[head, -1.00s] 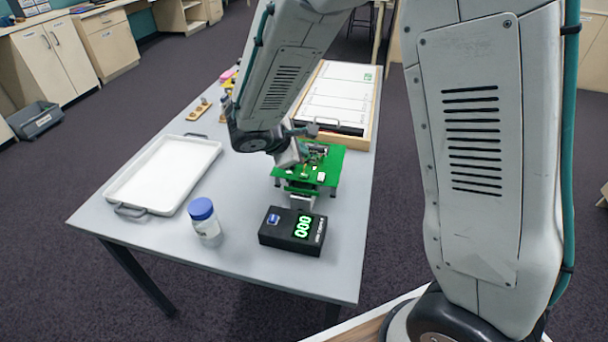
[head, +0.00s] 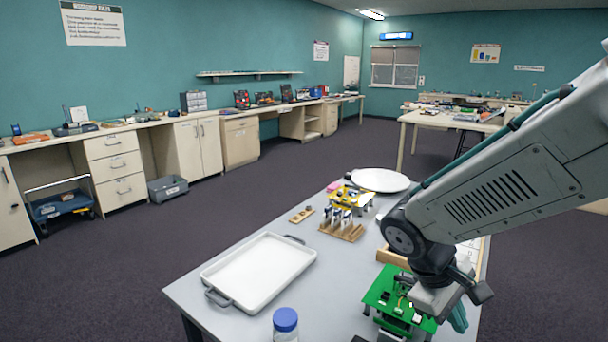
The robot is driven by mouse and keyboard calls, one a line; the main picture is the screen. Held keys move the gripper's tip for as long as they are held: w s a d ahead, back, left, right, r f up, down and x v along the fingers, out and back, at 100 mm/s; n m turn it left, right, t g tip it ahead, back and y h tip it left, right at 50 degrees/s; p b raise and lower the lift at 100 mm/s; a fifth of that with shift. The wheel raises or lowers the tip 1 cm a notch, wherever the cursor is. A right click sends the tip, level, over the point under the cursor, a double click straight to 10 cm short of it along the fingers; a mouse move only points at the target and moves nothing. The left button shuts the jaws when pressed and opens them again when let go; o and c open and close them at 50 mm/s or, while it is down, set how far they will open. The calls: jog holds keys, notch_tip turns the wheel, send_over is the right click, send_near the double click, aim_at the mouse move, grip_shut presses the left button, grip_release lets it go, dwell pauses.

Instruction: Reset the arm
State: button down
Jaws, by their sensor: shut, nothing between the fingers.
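My arm reaches in from the right in the head view, its links bent down over the table (head: 225,316). My gripper (head: 440,298) is at the arm's end, shut and empty, above or beside a green circuit board stand (head: 385,292). The arm's end hides part of the board, and I cannot tell whether they touch. The fingertips are not clear.
A white tray (head: 262,268) lies left on the table, with a blue-lidded jar (head: 286,320) in front. Behind are a wooden rack (head: 342,231), a yellow board (head: 350,196) and a white round plate (head: 380,180). Dark floor is open left of the table.

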jog(key=s+r+m+t+y, duration=0.2)
jog(key=s+r+m+y, duration=0.3)
jog(key=s+r, duration=0.4)
jog(key=shift+s+r+m+t+y, duration=0.35)
jog(key=shift+s+m, duration=0.55)
jog(key=shift+s, duration=1.35)
